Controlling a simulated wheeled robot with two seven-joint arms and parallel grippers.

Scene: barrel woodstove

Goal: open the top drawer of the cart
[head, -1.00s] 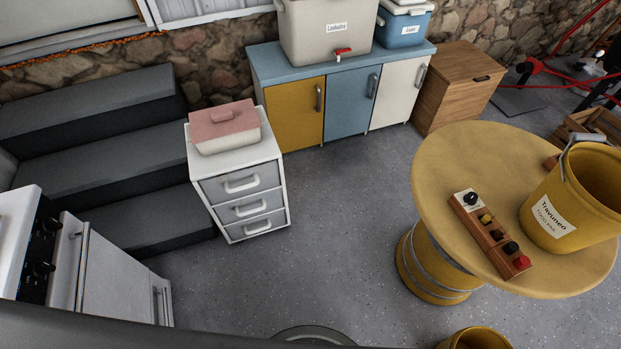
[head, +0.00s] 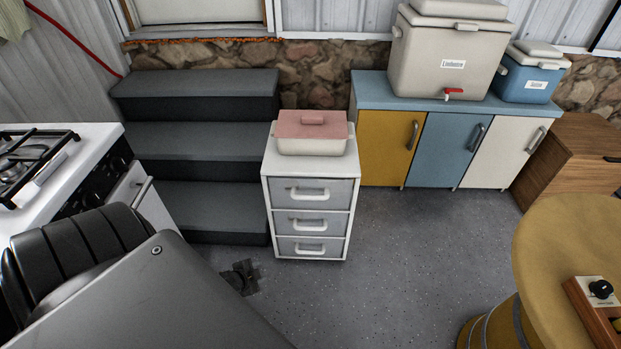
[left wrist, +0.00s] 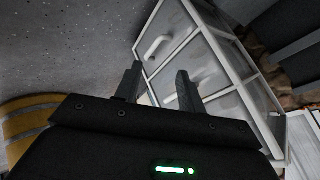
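The cart (head: 269,215) is a white cabinet with three grey-fronted drawers and white bar handles, right of the stairs. Its top drawer (head: 313,193) looks shut, as do the two below. The cart also shows tilted in the left wrist view (left wrist: 197,38), partly behind my gripper. My left gripper (head: 240,277) shows small and dark, low and left of the cart in the head view, partly hidden by my arm. In the left wrist view its two fingers (left wrist: 157,85) are apart with nothing between them, pointing towards the drawer fronts. My right gripper is not in view.
A pink-lidded dish (head: 312,133) stands on the cart. Grey stairs (head: 205,146) are left, a stove (head: 75,160) nearer left. A coloured cabinet (head: 385,145) stands right behind, a round yellow table (head: 560,240) front right. Floor before the cart is clear.

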